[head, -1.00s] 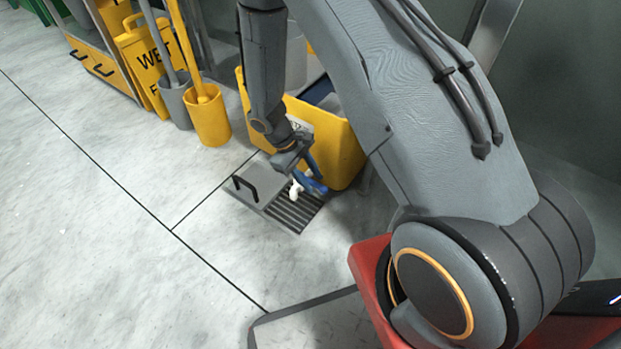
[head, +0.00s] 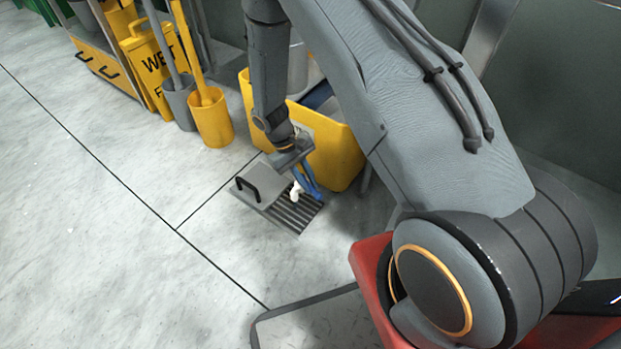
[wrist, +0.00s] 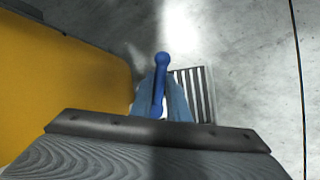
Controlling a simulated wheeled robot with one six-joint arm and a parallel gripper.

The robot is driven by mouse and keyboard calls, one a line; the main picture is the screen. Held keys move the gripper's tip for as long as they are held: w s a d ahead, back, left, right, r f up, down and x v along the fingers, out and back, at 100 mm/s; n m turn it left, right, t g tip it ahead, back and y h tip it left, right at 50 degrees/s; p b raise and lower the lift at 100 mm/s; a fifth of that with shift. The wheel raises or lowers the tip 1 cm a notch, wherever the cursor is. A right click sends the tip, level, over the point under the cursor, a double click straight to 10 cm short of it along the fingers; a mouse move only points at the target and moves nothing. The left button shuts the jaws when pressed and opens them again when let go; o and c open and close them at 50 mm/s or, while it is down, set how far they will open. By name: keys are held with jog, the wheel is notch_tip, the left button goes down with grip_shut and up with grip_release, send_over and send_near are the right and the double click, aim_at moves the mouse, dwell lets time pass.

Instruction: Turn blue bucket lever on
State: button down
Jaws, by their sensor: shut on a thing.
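The blue lever (wrist: 161,80) is a short bar with a rounded end, seen from above in the wrist view. It stands over the floor drain beside the yellow bucket (head: 333,150). A white spout (head: 295,192) shows next to it in the head view. My gripper (wrist: 161,103) is shut on the lever, with a light blue-grey finger on each side. In the head view my gripper (head: 305,180) is low by the bucket's front wall. The lever's joint with the spout is hidden.
A slotted drain grate (head: 290,214) lies below the spout, beside a grey plate with a black handle (head: 246,190). A yellow holder (head: 211,124), a grey holder (head: 180,106) and a wet-floor sign (head: 150,65) stand at the back left. The floor at left is clear.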

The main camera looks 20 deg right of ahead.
jog(key=shift+w+a+m+g+y+p, duration=0.1)
jog(key=shift+a+m+g+y+p, duration=0.15)
jog(key=shift+a+m+y+p, duration=0.65)
jog(key=shift+s+d+m+g+y+p, duration=0.1)
jog(key=shift+m+g+p, duration=0.2)
jog(key=shift+m, duration=1.2)
jog(key=shift+w+a+m+g+y+p, duration=0.15)
jog(key=shift+a+m+y+p, duration=0.4)
jog(key=shift+m, duration=0.65)
jog(key=c, duration=1.7)
grip_release()
notch_tip(320, 180, up, 10)
jog(key=p, duration=0.4)
jog(key=shift+c, duration=0.2)
